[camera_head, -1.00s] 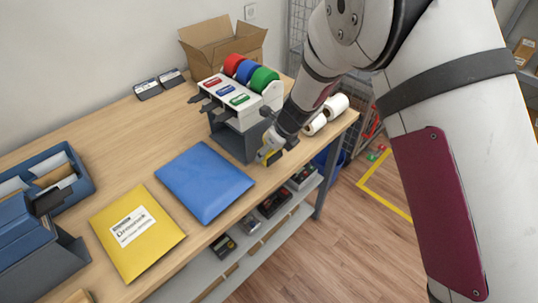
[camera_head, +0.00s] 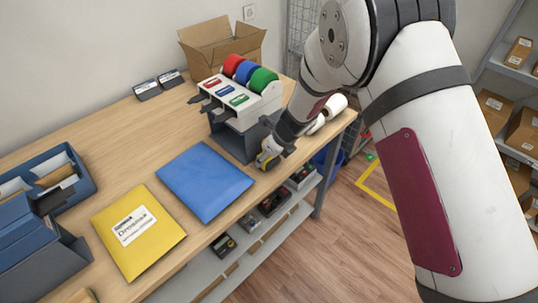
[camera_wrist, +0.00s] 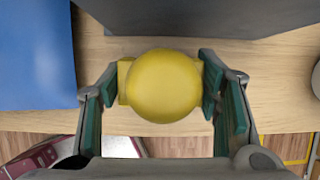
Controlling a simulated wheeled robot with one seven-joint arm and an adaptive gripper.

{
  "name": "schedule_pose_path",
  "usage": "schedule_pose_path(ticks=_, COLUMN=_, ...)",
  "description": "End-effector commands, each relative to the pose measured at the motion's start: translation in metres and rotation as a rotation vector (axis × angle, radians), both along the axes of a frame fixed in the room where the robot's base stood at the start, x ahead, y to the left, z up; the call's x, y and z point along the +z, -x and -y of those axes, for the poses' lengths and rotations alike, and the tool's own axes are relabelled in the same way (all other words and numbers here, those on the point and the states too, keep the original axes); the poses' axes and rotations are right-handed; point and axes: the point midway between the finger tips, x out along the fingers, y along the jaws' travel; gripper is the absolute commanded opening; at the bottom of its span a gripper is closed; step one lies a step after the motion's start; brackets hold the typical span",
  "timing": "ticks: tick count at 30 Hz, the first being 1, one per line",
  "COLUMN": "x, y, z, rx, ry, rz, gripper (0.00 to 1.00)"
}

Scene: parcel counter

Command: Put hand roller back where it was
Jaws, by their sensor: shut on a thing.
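The hand roller (camera_wrist: 164,86) shows in the wrist view as a round yellow part with a yellow block at its left side. My gripper (camera_wrist: 163,92) is shut on it, one finger at each side. In the head view my gripper (camera_head: 270,154) is at the front edge of the counter, right of the blue parcel and in front of the tape dispenser. Only a small yellow piece of the roller (camera_head: 266,160) shows there; the rest is hidden by the gripper. I cannot tell whether the roller touches the counter.
The tape dispenser (camera_head: 238,108) with red, blue and green rolls stands behind the gripper. A blue parcel (camera_head: 205,181) and a yellow parcel (camera_head: 150,255) lie to the left. White rolls (camera_head: 335,104) stand right of my wrist. Bare counter (camera_head: 135,150) lies further left.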

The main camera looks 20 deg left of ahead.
Motion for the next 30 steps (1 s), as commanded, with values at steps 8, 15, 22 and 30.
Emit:
schedule_pose_path(ticks=8, x=-0.008, y=0.002, z=0.004, rx=-0.001, ry=0.008, rz=-0.007, gripper=0.77)
schedule_pose_path(ticks=15, x=-0.007, y=0.002, z=0.003, rx=0.000, ry=0.006, rz=-0.006, gripper=0.77)
schedule_pose_path(ticks=22, x=0.015, y=0.002, z=0.006, rx=0.000, ry=0.004, rz=-0.003, gripper=0.77)
schedule_pose_path(ticks=30, x=0.066, y=0.013, z=0.028, rx=0.001, ry=0.004, rz=-0.002, gripper=0.77)
